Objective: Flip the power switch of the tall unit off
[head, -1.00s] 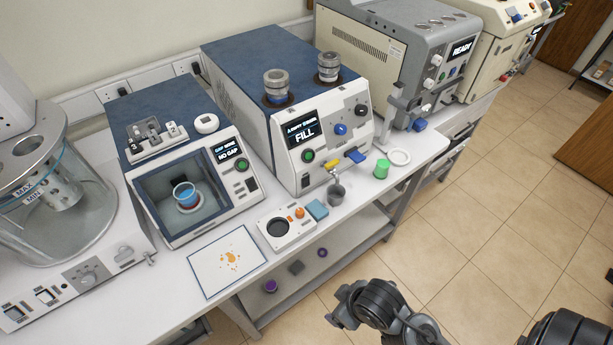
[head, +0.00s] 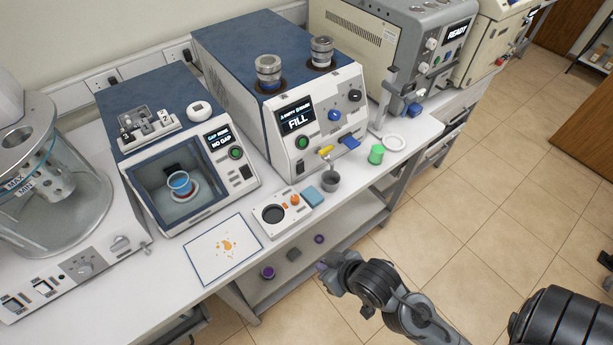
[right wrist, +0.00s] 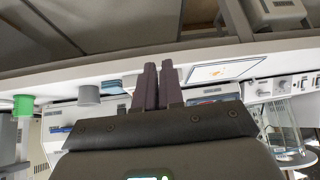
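The taller blue-and-white unit (head: 232,62) stands mid-bench, with a display reading FILL. A small dark rocker switch (head: 300,167) is low on its front panel, below a green button (head: 302,143); its position is too small to read. My right gripper (head: 326,274) is in front of the bench, low and well apart from the unit. In the right wrist view my right gripper's two dark fingers (right wrist: 158,82) lie almost together with nothing seen between them. My left gripper is not in view.
A lower unit reading NO GAP (head: 160,150) stands to the left. A lower shelf (head: 262,304) holds small items.

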